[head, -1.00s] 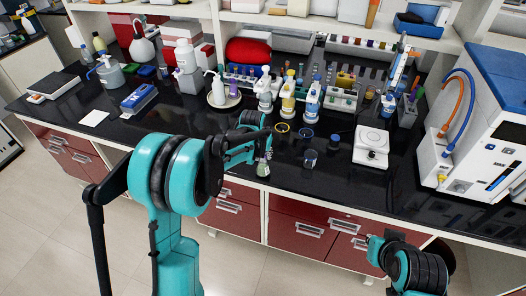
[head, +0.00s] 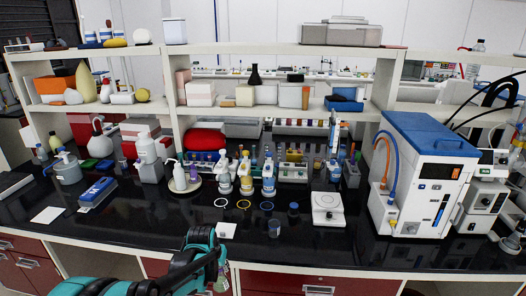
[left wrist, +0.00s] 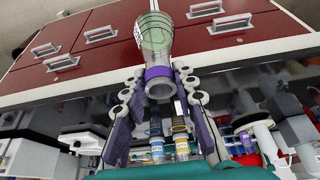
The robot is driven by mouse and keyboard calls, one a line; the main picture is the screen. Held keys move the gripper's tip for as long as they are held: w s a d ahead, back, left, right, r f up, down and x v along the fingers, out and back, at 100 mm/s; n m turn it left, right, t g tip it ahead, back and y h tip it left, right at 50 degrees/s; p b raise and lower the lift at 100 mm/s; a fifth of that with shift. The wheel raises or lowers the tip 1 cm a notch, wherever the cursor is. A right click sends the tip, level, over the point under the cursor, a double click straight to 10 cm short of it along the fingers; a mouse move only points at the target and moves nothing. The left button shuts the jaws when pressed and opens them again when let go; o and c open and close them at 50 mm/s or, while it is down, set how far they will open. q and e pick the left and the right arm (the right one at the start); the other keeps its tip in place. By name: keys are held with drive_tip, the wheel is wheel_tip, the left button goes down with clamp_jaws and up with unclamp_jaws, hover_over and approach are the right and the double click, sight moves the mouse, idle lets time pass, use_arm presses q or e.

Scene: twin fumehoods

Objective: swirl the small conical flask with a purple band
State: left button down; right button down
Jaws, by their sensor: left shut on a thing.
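The small conical flask (left wrist: 153,42) is clear glass with a greenish liquid in its body. A purple band (left wrist: 158,72) circles its neck. In the left wrist view the neck lies between the two fingers of my left gripper (left wrist: 158,88), which is shut on it. In the head view the flask (head: 221,280) shows small below my left gripper (head: 218,263), at the bench's front edge. It appears held up in front of the red drawers, clear of the bench top. My right gripper is not in view.
The black bench top (head: 130,225) has free room along its front. Wash bottles (head: 268,178) and tube racks stand behind. A white balance (head: 328,208) and a small beaker (head: 274,228) stand to the right, with a large blue-topped machine (head: 425,175) beyond.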

use_arm(q)
drive_tip(key=s+a+f+b, duration=0.4)
drive_tip(key=s+f+b, duration=0.2)
drive_tip(key=s+f, duration=0.7)
drive_tip(key=shift+n, duration=0.3)
drive_tip(key=d, duration=0.1)
drive_tip(key=s+d+r, duration=0.1)
drive_tip(key=d, duration=0.2)
drive_tip(key=shift+s+r, duration=0.15)
drive_tip(key=shift+d, duration=0.1)
idle(0.4)
